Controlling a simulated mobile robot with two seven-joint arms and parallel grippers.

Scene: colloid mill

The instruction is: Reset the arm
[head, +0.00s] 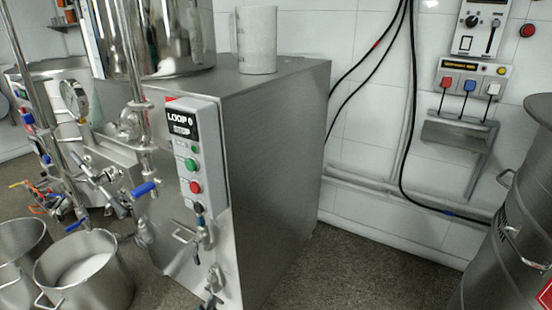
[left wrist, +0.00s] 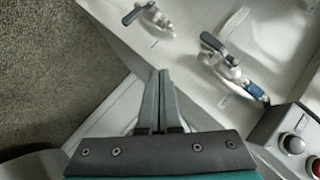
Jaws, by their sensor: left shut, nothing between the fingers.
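My left gripper (left wrist: 160,74) shows in the left wrist view with its two dark fingers together and nothing between them. It points toward the steel front of the mill cabinet, where two valves with black handles, an upper one (left wrist: 148,14) and a right one (left wrist: 222,56), stick out. A corner of the button box (left wrist: 292,143) is at the lower right of that view. I cannot make out the left gripper in the head view. The steel cabinet (head: 262,140) stands in the middle there, with its control panel (head: 190,150) on the front. My right gripper is in neither view.
A steel pot (head: 112,270) with white contents stands on the floor at lower left, beside pipes and a blue-handled valve (head: 146,188). A pale jug (head: 257,40) is on the cabinet top. A steel drum (head: 500,250) stands at right. The floor (head: 350,270) between is clear.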

